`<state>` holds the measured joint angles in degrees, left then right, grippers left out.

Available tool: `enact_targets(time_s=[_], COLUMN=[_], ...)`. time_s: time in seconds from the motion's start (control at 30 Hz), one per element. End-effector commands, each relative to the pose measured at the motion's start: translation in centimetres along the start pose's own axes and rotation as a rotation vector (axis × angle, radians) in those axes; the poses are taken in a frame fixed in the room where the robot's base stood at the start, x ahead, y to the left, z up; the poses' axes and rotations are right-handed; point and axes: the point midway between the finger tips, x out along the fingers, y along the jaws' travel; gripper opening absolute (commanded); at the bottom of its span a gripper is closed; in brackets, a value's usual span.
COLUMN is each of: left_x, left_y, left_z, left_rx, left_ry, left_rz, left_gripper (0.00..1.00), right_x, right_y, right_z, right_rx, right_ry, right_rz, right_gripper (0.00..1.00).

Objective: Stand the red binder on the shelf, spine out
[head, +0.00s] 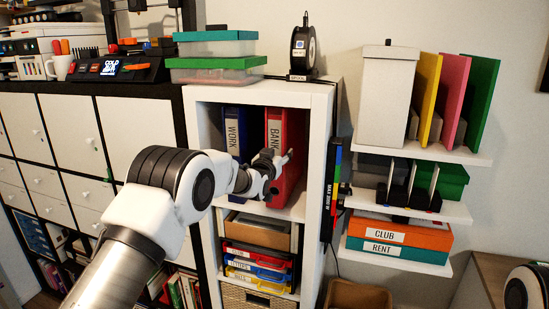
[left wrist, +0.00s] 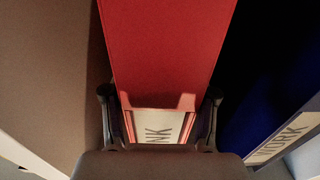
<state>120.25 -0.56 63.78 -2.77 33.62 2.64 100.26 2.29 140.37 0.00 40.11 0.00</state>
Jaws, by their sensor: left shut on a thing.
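The red binder (head: 293,140) stands upright in the top compartment of the white shelf (head: 319,150), its labelled spine "BANK" facing out. My left gripper (head: 281,160) is shut on the lower part of its spine. In the left wrist view, the two fingers sit on either side of the red binder (left wrist: 170,50), and part of its label shows between them. A blue binder (head: 235,135) labelled "WORK" stands to its left with a dark gap between.
Plastic boxes (head: 216,68) and a black spool device (head: 303,50) stand on top of the shelf. Below are letter trays (head: 258,262). Wall shelves at the right hold colored folders (head: 453,90) and an orange box (head: 400,232). The shelf's side wall is close beside the red binder.

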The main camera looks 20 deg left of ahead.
Motion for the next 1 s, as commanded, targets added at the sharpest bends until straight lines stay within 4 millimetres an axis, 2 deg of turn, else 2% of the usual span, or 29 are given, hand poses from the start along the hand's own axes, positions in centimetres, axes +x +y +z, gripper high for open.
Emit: enact_targets(time_s=[0.2,1.0], left_x=[0.96,0.96], left_y=[0.01,-0.01], left_z=[-0.39,-0.12], left_rx=[0.0,0.0], left_ry=[0.008,0.008], left_rz=[0.0,0.0], left_gripper=[0.0,0.0], right_x=[-0.15,0.49], right_y=[0.0,0.0], right_z=[0.0,0.0], right_rx=[0.0,0.0], right_ry=[0.0,0.0], right_rz=[0.0,0.0], right_gripper=[0.83,0.83])
